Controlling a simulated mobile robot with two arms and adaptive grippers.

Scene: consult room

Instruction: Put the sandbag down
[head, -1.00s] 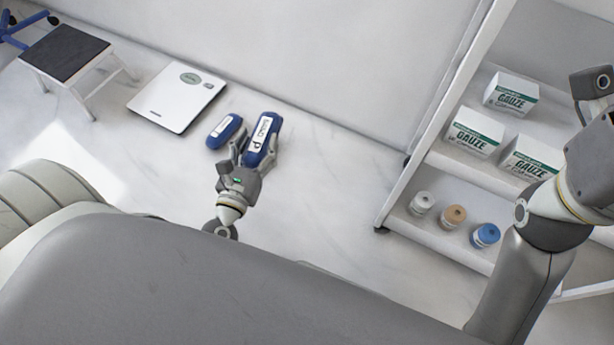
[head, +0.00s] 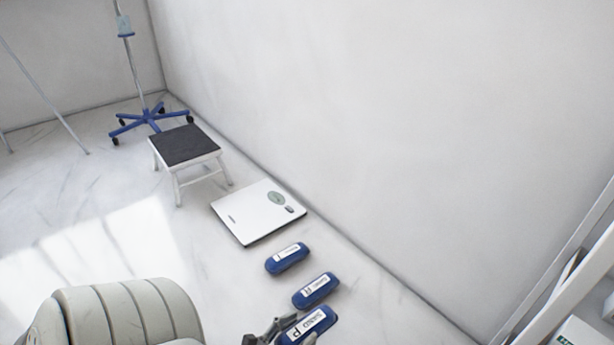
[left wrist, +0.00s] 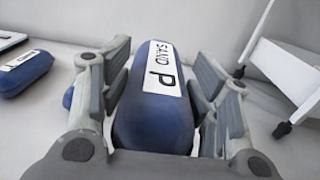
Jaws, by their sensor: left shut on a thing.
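A blue sandbag (head: 318,322) with a white label is at the bottom of the head view. My left gripper (head: 290,333) is shut on it, partly cut off by the lower edge. In the left wrist view the sandbag (left wrist: 155,110), marked "SAND P", lies lengthwise between the two fingers of my left gripper (left wrist: 158,95). The head view does not clearly show whether its underside touches the floor. My right gripper is out of view.
Two more blue sandbags (head: 315,290) (head: 287,258) lie on the floor in a row beyond the held one. Past them are a white scale (head: 245,218), a step stool (head: 187,145) and a blue-wheeled stand (head: 150,119). A wall runs along the right; a white shelf (head: 560,315) stands lower right.

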